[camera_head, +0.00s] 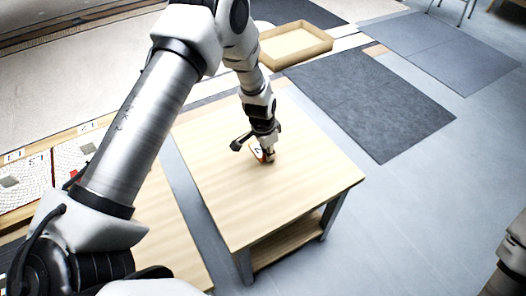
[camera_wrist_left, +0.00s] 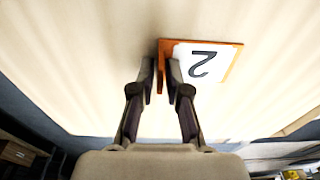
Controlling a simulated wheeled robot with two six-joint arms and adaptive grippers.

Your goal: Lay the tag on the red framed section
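The tag (camera_head: 257,151) is a small white plate with an orange-red edge on the light wooden table, beside my left gripper (camera_head: 267,158). In the left wrist view the tag (camera_wrist_left: 208,62) shows a black 2. The fingers of my left gripper (camera_wrist_left: 161,70) stand apart on either side of the tag's left edge, with a narrow gap visible. Contact with the tag is unclear. Red marks show on the mosaic panels (camera_head: 72,158) at the left, but my left arm hides part of them, and I cannot make out a whole red frame. My right gripper is not in view.
The wooden table (camera_head: 310,190) is otherwise clear. A shallow wooden tray (camera_head: 294,56) stands behind it. Dark grey mats (camera_head: 375,110) lie on the floor to the right. A narrow gap separates the table from the long panel bench (camera_head: 165,235).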

